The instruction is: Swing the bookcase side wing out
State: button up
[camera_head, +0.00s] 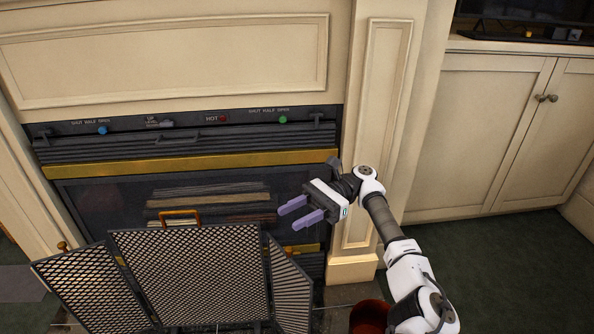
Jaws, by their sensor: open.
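A black mesh fire screen stands in front of the fireplace. It has a middle panel (195,275) with a brass handle (180,216) on top, a left wing (90,292) and a right wing (290,285). The left wing spreads outward and has a small brass knob (63,246) by its top. No bookcase is clearly recognisable.
The fireplace front (190,158) has a brass strip and control knobs. A cream pilaster (372,130) stands right of it, then cream cabinets (480,130). A red pot (369,314) sits low beside my arm. Dark carpet (500,280) at right is clear.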

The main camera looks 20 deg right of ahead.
notch_tip(320, 180, up, 10)
jog(key=p, duration=0.2)
